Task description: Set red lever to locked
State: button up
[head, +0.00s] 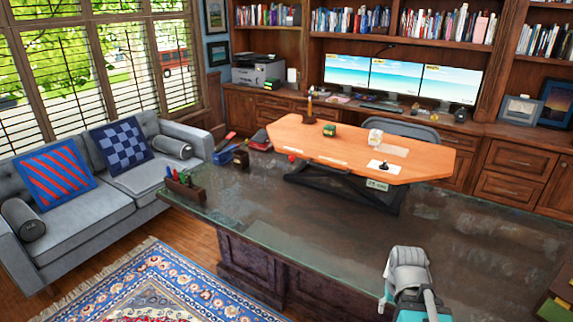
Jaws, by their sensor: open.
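No lever that I can clearly tell as the red lever shows in the head view. A small red item (291,157) lies at the front left edge of the orange tabletop (350,152), too small to make out. A black upright stick on a white plate (383,166) stands near that tabletop's front right edge. A grey and teal part of my arm shows at the bottom right, over the dark desk (330,240). The jaws of my gripper are not visible.
A dark rack with coloured upright items (185,188) stands on the desk's left end. A dark box (241,158) is farther back. A grey sofa (90,210) is at left, and bookcases with three monitors (395,77) are behind. The desk's middle is clear.

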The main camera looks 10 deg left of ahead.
aim_at(291, 156)
jog(key=k, duration=0.85)
jog(key=u, duration=0.25)
jog(key=i, duration=0.55)
jog(key=u, duration=0.4)
jog(key=i, duration=1.65)
jog(key=z, duration=0.7)
